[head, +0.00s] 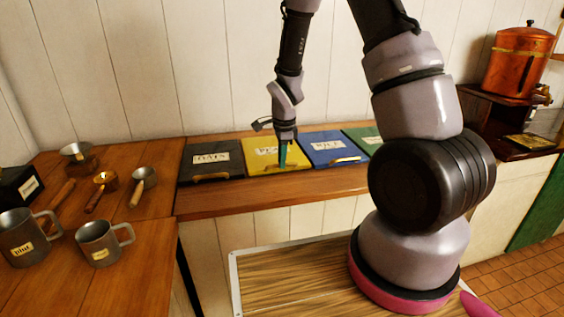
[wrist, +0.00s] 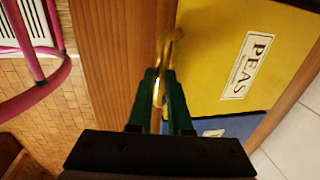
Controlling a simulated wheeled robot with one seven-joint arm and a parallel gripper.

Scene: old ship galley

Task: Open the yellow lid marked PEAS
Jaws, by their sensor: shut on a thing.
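The yellow lid (head: 262,157) marked PEAS lies flat and closed in the row of lids on the wooden counter. In the wrist view its yellow face (wrist: 205,70) and white PEAS label (wrist: 247,65) show clearly. Its brass handle (wrist: 166,48) runs along the front edge. My gripper (wrist: 160,80), with green fingers, is shut on the brass handle. In the head view my gripper (head: 283,160) comes down from above at the front of the yellow lid and hides part of its label and handle.
A dark lid (head: 211,158) is left of the yellow one; a blue lid (head: 333,150) and a green lid (head: 365,137) are right. Mugs (head: 100,243) and scoops (head: 143,182) stand on the left counter. A copper urn (head: 517,62) stands at the right. White plank wall is behind.

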